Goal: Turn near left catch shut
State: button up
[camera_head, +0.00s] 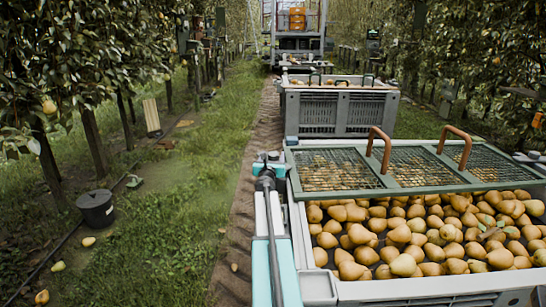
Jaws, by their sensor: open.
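A large crate (420,292) of pears stands at the right, and its near edge is cut off by the picture. A green mesh lid (335,170) with two brown handles covers its far part. A grey block (320,288) sits at the crate's near left corner. No catch can be clearly made out at this size. My gripper (268,168) is at the far end of my teal and white arm, just left of the lid's left edge. It is open. I see nothing held, and its fingertips are small and dark. Contact with the crate cannot be told.
A second grey crate (340,112) stands behind, with a vehicle (298,40) farther back. A black bucket (97,209) and fallen pears lie on the grass at left. A bare track (238,225) runs left of my arm. Trees line both sides.

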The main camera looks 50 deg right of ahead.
jog(key=p+v, duration=0.1)
jog(key=v, duration=1.2)
dwell(0.4)
jog(key=shift+w+a, duration=0.1)
